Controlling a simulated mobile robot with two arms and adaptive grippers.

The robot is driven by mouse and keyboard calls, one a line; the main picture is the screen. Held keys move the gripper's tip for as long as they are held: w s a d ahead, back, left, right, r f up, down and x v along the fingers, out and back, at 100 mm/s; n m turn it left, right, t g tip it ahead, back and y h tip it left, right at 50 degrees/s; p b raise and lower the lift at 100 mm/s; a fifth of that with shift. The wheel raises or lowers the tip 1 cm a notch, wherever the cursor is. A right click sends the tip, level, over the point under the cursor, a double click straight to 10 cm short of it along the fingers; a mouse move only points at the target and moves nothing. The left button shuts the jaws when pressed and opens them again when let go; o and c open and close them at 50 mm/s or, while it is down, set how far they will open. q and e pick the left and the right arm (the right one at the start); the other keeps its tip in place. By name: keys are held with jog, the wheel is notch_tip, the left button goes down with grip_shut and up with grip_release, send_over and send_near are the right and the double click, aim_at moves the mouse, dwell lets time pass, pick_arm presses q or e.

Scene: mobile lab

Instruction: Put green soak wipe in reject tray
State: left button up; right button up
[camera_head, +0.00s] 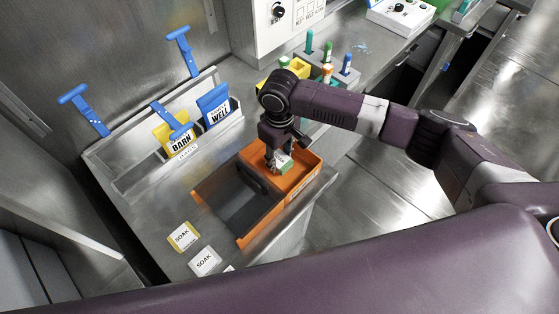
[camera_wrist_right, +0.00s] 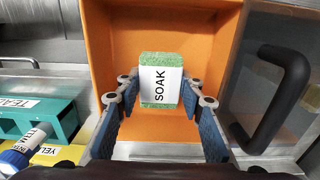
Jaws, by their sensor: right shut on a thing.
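The green soak wipe (camera_head: 285,168) is a small green block with a white band reading SOAK. It also shows in the right wrist view (camera_wrist_right: 161,80). My right gripper (camera_head: 278,158) points down and is shut on the wipe, with one finger on each side in the right wrist view (camera_wrist_right: 160,102). The wipe is over or within the right-hand compartment of the orange tray (camera_head: 308,163); I cannot tell if it touches the floor. The orange walls surround it in the wrist view (camera_wrist_right: 107,70). My left gripper is not in view.
A dark handle (camera_head: 250,178) stands beside the wipe's compartment, by a grey area. A yellow SOAK packet (camera_head: 183,236) and a white one (camera_head: 205,262) lie at the front left.

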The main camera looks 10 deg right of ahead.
aim_at(279, 159)
jog(key=shift+f, duration=1.3)
jog(key=shift+f, duration=0.2)
jog(key=o, duration=0.9)
jog(key=shift+o, duration=0.2)
jog(key=shift+r, duration=0.1)
notch_tip(279, 159, up, 12)
jog(key=shift+r+b, duration=0.15)
jog(key=shift+b, duration=0.9)
